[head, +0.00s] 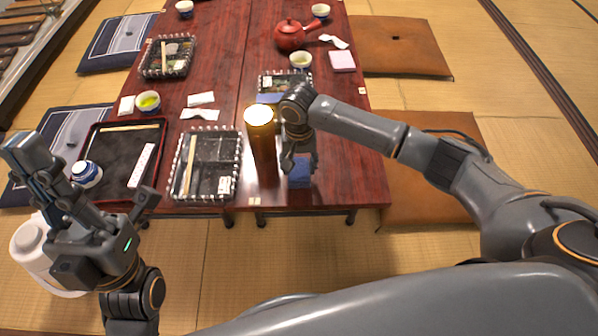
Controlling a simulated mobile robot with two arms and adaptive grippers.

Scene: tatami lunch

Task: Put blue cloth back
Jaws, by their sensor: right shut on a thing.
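A folded blue cloth (300,182) is at the front edge of the red-brown table (350,170), right of a tall amber cylinder (262,150). My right gripper (299,164) points down and is shut on the cloth, hiding part of it. I cannot tell whether the cloth touches the table top. My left gripper (84,174) is open and empty, with its fingers spread wide, at the left front by a black tray. Another blue patch (268,98) shows farther back beside a clear-rimmed tray, partly hidden by the cylinder and my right arm.
A black tray (108,178) with a blue-white pot (87,173) and a clear-rimmed tray (231,150) lie left of the cylinder. A red teapot (289,36), cups and a pink block (342,61) stand farther back. The table's right front part is clear.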

